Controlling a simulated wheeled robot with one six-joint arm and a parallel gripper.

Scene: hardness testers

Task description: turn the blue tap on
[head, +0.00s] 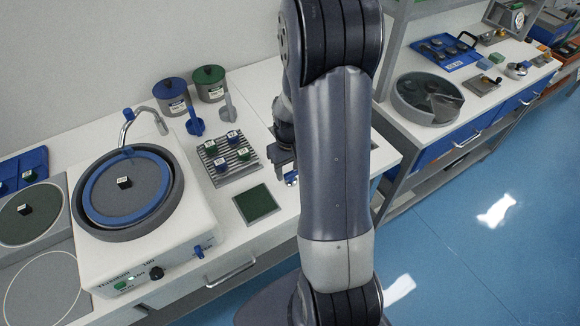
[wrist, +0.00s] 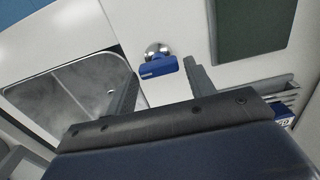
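The blue tap is a flat blue handle (wrist: 157,67) on a round chrome body, set on the white worktop beside a sink (wrist: 62,98) in the wrist view. My gripper (wrist: 161,69) is open, its two fingers apart on either side of the handle's line of view. I cannot tell whether either finger touches it. In the head view my gripper (head: 287,166) hangs low over the worktop, right of the slatted rack. A small chrome and blue part (head: 291,179) shows just below it, mostly hidden by my arm.
A green pad (head: 257,203) and a slatted rack (head: 216,174) with green and blue samples lie left of my gripper. A polishing machine (head: 143,254) with its own blue lever (head: 200,252) stands further left. Blue floor is clear at right.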

